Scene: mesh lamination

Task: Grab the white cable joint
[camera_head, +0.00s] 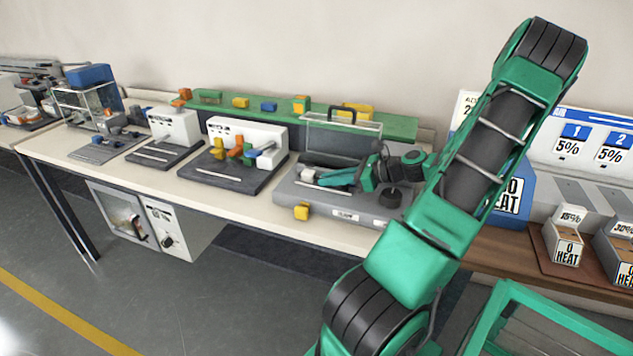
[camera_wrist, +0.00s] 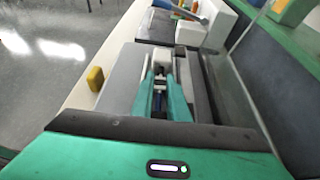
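The white cable joint (camera_head: 308,174) appears to be the small white piece at the left end of the grey lidded machine in the head view. In the wrist view a white piece (camera_wrist: 162,61) shows just past my fingertips, in the machine's slot. My gripper (camera_head: 325,179) is low over the machine, its green fingers pointing left towards the piece. In the wrist view the fingers of my gripper (camera_wrist: 160,76) are apart, with white and dark parts showing between them. Contact with the joint cannot be made out. My fingers hide part of the slot.
The grey machine (camera_head: 290,189) has a raised clear lid (camera_head: 343,128) behind my gripper. A yellow block (camera_head: 301,211) sits at its front edge. Another machine with coloured parts (camera_head: 240,148) stands to the left. A green shelf (camera_head: 395,124) runs along the back.

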